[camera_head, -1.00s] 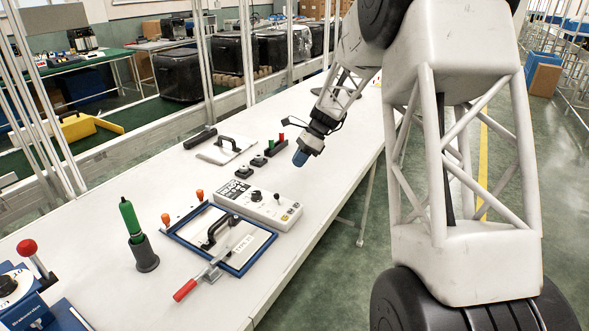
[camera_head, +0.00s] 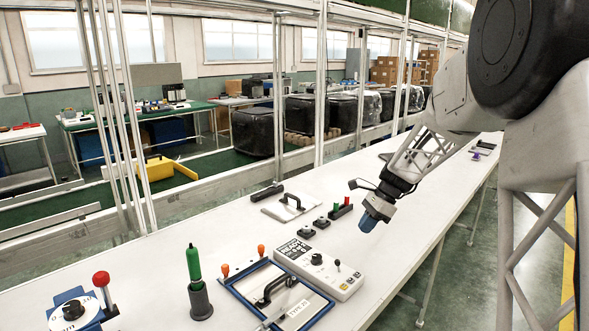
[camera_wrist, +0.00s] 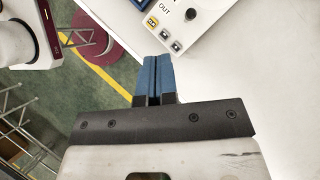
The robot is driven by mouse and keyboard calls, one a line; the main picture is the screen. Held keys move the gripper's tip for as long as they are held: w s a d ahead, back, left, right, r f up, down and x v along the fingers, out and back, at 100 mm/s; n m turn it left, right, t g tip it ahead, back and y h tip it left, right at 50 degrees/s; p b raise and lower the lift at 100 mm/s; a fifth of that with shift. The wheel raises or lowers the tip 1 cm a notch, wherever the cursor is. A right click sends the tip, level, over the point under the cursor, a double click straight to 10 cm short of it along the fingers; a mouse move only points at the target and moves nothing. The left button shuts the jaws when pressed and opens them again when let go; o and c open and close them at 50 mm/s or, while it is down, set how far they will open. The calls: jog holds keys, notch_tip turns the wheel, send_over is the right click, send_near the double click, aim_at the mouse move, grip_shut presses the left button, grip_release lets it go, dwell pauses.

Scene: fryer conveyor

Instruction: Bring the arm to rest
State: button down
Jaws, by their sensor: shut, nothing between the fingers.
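My gripper (camera_head: 369,222) has blue fingers and hangs above the white table, just right of the grey control box (camera_head: 320,268). In the wrist view my gripper (camera_wrist: 152,66) has its two blue fingers pressed together with nothing between them. The fingertips point toward the table's edge near a corner of the control box (camera_wrist: 195,22). My arm reaches in from the upper right of the head view.
The white table (camera_head: 395,262) also carries a blue frame (camera_head: 236,298) with a black handle, a green-handled tool in a dark holder (camera_head: 200,300), a red-knobbed blue device (camera_head: 72,310) and a white plate with handle (camera_head: 290,208). Green floor lies to the right.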

jog(key=s+a+r+n+t+h, duration=0.15)
jog(key=s+r+n, duration=0.25)
jog(key=s, duration=0.7)
jog(key=s+a+r+n+h, duration=0.2)
jog(key=s+r+n, duration=0.25)
jog(key=s, duration=0.75)
jog(key=s+f+n+t+h, duration=0.2)
jog(key=s+n, duration=0.6)
jog(key=s, duration=1.2)
jog(key=shift+s+h, duration=0.2)
jog(key=shift+h, duration=0.15)
jog(key=shift+t, duration=0.25)
